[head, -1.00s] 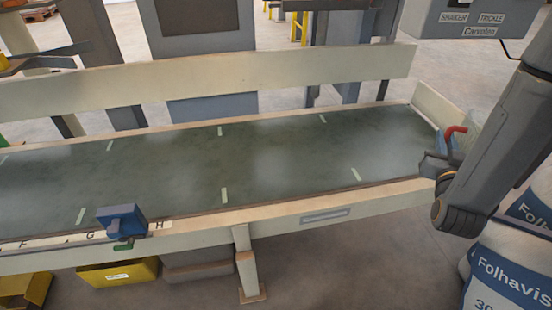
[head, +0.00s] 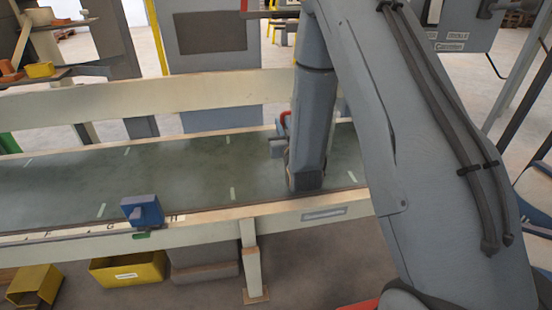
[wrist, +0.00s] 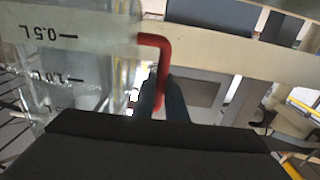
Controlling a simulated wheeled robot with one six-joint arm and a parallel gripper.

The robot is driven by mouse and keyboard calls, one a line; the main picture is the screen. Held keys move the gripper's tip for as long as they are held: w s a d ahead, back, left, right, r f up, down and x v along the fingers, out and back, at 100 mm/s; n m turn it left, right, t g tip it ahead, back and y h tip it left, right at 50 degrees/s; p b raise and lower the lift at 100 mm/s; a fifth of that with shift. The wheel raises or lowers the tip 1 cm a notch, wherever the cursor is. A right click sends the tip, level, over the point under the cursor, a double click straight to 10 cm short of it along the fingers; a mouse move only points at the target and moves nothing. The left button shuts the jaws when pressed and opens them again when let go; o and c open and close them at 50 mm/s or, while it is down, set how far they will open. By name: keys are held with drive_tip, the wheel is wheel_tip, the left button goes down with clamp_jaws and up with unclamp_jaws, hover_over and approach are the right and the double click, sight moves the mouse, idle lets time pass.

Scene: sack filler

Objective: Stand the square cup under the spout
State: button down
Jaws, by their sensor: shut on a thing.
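My gripper (wrist: 162,100) is shut on the red handle (wrist: 163,62) of a clear measuring cup (wrist: 60,65). The cup fills the left of the wrist view, with marks for 0.5 L and 1.0 L that read upside down there. I cannot tell from this view whether it is square. In the head view my gripper (head: 278,147) is over the right part of the green-grey belt, with a bit of the red handle (head: 284,122) showing. My arm hides most of the cup there. I cannot make out the spout in either view.
The long belt (head: 80,180) has pale rails and looks clear at left. A blue clamp-like block (head: 143,210) sits on its near rail. A grey control box (head: 455,38) stands behind at upper right. Yellow bins (head: 125,269) lie below. White sacks (head: 538,190) stand at right.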

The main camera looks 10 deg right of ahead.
drive_tip(key=w+a, duration=0.5)
drive_tip(key=w, duration=0.4)
wheel_tip(320, 180, down, 10)
drive_tip(key=shift+w, duration=0.45)
drive_tip(key=shift+d+f+b, duration=0.1)
drive_tip(key=shift+b, duration=0.2)
drive_tip(key=shift+f, duration=0.1)
drive_tip(key=c, duration=1.8)
unclamp_jaws()
drive_tip(key=shift+o, duration=0.2)
